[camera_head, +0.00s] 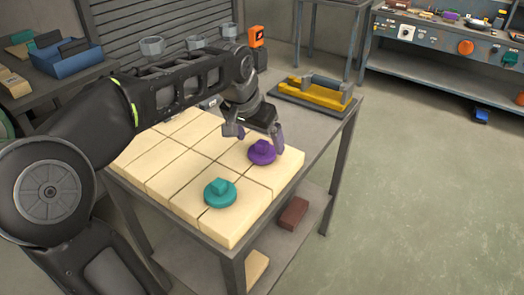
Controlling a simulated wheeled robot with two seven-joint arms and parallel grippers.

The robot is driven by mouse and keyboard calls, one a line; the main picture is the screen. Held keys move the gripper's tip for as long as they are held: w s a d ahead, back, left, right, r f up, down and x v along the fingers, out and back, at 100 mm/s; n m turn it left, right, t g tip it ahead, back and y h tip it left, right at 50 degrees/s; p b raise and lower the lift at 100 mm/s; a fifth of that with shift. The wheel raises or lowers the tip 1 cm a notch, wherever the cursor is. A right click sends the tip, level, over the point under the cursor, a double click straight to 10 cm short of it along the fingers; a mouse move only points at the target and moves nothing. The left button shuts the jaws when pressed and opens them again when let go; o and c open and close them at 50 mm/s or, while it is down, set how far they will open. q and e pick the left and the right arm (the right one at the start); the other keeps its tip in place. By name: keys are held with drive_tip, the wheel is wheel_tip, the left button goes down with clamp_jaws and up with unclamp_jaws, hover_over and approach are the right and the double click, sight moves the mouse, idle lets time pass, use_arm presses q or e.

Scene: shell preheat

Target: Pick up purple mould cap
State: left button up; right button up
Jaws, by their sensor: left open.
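The purple mould cap (262,153) is a round disc with a raised knob. It sits on the cream block slab (232,231) on the table, near the slab's far right side. My left gripper (256,140) is open and points down over the purple cap, with one finger on its left and one on its right. I cannot tell whether the fingers touch it. A teal mould cap (219,193) of similar shape sits on the slab, nearer to me and to the left. My right gripper is not in view.
A yellow tool with a grey handle (316,90) lies on a dark plate at the table's far right corner. An orange device (256,37) and metal cups (152,46) stand at the back. A brown brick (293,213) lies on the lower shelf.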

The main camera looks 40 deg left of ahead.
sight(261, 143)
use_arm(q)
drive_tip(key=x, duration=0.3)
drive_tip(key=shift+w+f, duration=0.15)
drive_tip(key=shift+f, duration=0.15)
drive_tip(key=shift+c, duration=0.2)
drive_tip(key=c, duration=1.4)
wheel_tip(261, 143, up, 10)
drive_tip(key=shift+r+p, duration=0.1)
drive_tip(key=shift+p, duration=0.2)
